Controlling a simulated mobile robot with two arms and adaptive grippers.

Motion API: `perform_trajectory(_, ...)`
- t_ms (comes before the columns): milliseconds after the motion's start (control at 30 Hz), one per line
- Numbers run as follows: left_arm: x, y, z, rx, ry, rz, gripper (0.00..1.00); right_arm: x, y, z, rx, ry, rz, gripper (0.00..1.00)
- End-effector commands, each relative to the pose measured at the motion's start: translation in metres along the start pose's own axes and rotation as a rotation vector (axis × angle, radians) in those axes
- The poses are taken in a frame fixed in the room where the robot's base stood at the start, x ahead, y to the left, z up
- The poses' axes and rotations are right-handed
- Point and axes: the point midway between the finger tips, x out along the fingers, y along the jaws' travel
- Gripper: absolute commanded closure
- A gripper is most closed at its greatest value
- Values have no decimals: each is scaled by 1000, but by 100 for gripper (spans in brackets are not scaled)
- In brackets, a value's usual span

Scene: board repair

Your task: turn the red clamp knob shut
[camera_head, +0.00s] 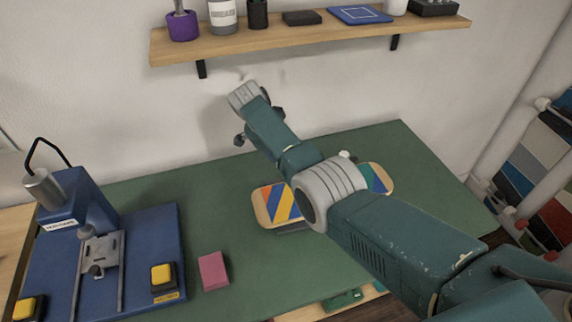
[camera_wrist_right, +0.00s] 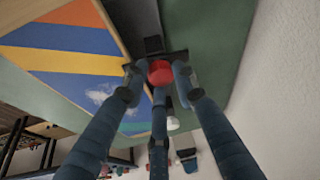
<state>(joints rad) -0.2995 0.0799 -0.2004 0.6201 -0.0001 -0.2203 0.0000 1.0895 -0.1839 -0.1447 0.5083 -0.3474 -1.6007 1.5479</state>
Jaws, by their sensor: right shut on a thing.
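The red clamp knob (camera_wrist_right: 160,72) shows in the right wrist view, in front of a dark clamp part (camera_wrist_right: 153,45) at the edge of the striped board (camera_wrist_right: 60,66). My right gripper (camera_wrist_right: 159,75) is shut on the knob, its blue-grey fingers around it. In the head view the striped board (camera_head: 268,207) lies on the green bench, partly covered by my right arm. My right wrist reaches over towards the wall, and the knob is hidden there. My left gripper is not in view.
A blue press (camera_head: 160,225) with yellow buttons stands at the left of the green mat (camera_head: 345,140). A pink block (camera_head: 213,271) lies beside it. A wooden shelf (camera_head: 300,38) with several items hangs above, close to my wrist. The wall is close behind.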

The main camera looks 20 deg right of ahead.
Motion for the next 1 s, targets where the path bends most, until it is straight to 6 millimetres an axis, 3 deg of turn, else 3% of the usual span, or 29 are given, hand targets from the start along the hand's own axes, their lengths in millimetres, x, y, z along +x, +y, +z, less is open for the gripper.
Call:
perform_trajectory(367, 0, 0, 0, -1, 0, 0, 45, -5, -5, -7, 9, 11, -13, 99)
perform_trajectory(400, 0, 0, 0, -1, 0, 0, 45, -5, -5, -7, 9, 11, -13, 67)
perform_trajectory(467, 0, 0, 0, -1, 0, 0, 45, -5, -5, -6, 9, 10, -13, 56)
perform_trajectory(800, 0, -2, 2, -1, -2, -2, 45, -5, -2, -3, 5, 4, -4, 56)
perform_trajectory(1000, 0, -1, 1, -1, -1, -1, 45, -34, -3, -2, 5, 2, -9, 56)
